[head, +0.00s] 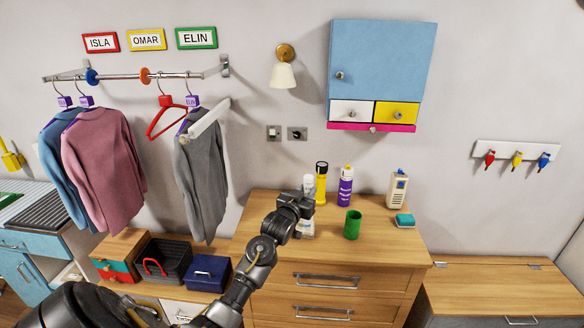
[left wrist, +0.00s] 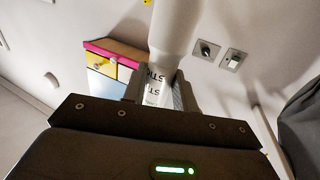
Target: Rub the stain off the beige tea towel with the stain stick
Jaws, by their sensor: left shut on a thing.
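My left gripper (head: 303,205) is above the wooden chest top at the front left of the bottles. It is shut on a white stick-shaped container, the stain stick (left wrist: 174,32), between its jaws in the left wrist view. Dark lettering, partly hidden, shows on it. In the head view, white parts of the stain stick (head: 308,183) show above and below the gripper. I cannot tell whether its lower end touches the chest top. I see no beige tea towel and no stain in either view. My right gripper is not in view.
On the chest (head: 385,240) stand a yellow torch-like item (head: 321,182), a purple bottle (head: 345,187), a green cup (head: 352,225), a beige bottle (head: 397,188) and a teal sponge (head: 405,220). A blue cabinet (head: 380,70) hangs above. Clothes hang at left. The low right bench (head: 500,288) is clear.

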